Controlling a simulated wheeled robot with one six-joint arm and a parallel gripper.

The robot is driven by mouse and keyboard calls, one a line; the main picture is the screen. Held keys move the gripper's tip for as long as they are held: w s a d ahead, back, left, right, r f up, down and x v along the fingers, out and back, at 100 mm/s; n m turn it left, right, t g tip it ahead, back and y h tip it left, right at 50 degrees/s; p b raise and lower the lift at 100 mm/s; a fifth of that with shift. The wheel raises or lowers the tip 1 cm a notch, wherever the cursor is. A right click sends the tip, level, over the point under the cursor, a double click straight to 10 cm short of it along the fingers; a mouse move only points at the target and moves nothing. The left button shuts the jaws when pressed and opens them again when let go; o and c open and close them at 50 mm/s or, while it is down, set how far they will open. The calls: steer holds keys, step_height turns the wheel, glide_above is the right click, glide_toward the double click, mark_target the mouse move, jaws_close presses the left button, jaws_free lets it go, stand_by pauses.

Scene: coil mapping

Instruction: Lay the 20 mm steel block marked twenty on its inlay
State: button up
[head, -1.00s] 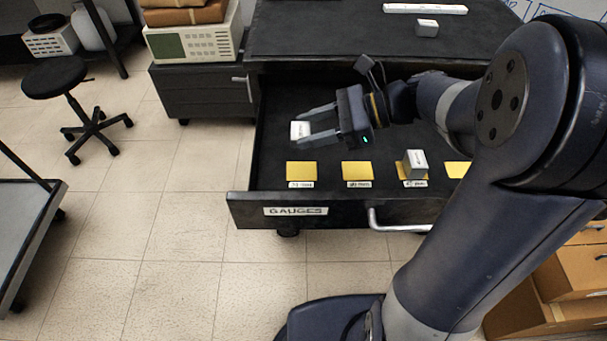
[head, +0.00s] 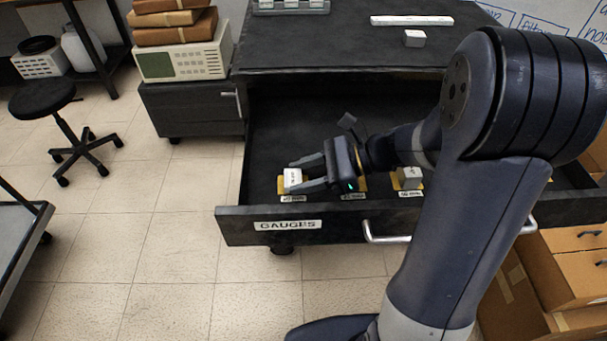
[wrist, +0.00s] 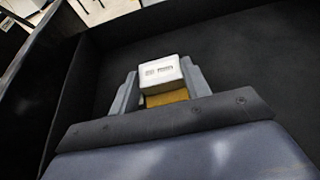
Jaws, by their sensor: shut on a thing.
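A pale steel block (head: 292,177) with dark marking on its face is between the fingers of my gripper (head: 297,178), at the left of the open drawer. My gripper is shut on it. The block is at the leftmost yellow inlay (head: 281,186) and covers much of it. In the wrist view the block (wrist: 161,71) sits between both fingertips, and yellow of the inlay (wrist: 167,97) shows on the near side, below it. I cannot tell whether the block touches the inlay. The marking is too small to read surely.
The drawer front (head: 340,226) is labelled GAUGES. Another grey block (head: 409,178) stands on an inlay farther right; my gripper partly hides the inlay between. A small white block (head: 414,39) and a white bar (head: 411,20) lie on the cabinet top. The drawer floor behind is clear.

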steer(key=shift+f, duration=0.1)
steer(key=o, duration=1)
steer(key=shift+d+r, duration=0.2)
steer(key=shift+r, duration=0.05)
steer(key=p+v, duration=0.1)
steer(key=v, duration=1)
steer(key=shift+d+r, duration=0.1)
steer(key=shift+d, duration=0.2)
